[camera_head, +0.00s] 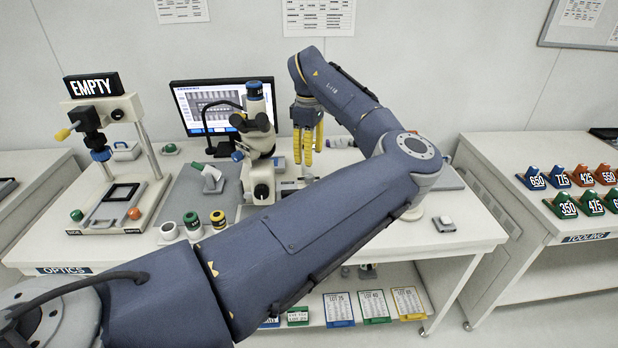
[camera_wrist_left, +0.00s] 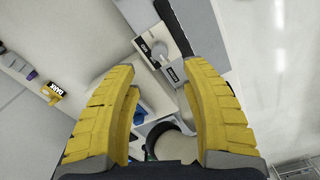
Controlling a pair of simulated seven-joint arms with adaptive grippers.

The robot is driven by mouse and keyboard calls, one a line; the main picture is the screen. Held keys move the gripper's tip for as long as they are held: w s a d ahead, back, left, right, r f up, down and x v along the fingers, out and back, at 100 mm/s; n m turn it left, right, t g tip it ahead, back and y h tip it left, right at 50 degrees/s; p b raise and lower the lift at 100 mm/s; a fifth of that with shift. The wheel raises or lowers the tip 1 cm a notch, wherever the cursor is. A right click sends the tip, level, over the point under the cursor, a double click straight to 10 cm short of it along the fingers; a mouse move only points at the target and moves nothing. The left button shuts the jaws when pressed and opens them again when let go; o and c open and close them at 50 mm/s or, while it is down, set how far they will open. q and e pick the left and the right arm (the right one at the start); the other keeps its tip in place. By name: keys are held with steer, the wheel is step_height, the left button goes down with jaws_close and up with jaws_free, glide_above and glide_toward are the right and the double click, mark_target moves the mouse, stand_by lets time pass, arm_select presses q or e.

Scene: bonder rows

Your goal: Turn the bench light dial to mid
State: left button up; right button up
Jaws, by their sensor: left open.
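The bench light dial (camera_wrist_left: 158,51) shows in the left wrist view as a small grey knob on a pale panel with dark labels beside it. Its exact setting is too small to read. In the head view I cannot make the dial out clearly near the gripper. My left gripper (camera_head: 305,160) has yellow fingers and points down over the bench beside the microscope. In the left wrist view the left gripper (camera_wrist_left: 160,70) is open and empty, with the dial panel beyond the gap between its fingertips. My right gripper is not in view.
The microscope (camera_head: 258,150) stands close to the left of the gripper, with the monitor (camera_head: 215,105) behind. A press stand marked EMPTY (camera_head: 92,85) is at left. My left arm crosses above the bench and hides part of it.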

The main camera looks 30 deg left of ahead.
mark_target(309, 175)
arm_select(q)
step_height(309, 175, down, 9)
steer(key=shift+r, duration=0.15)
stand_by(0.5)
jaws_close()
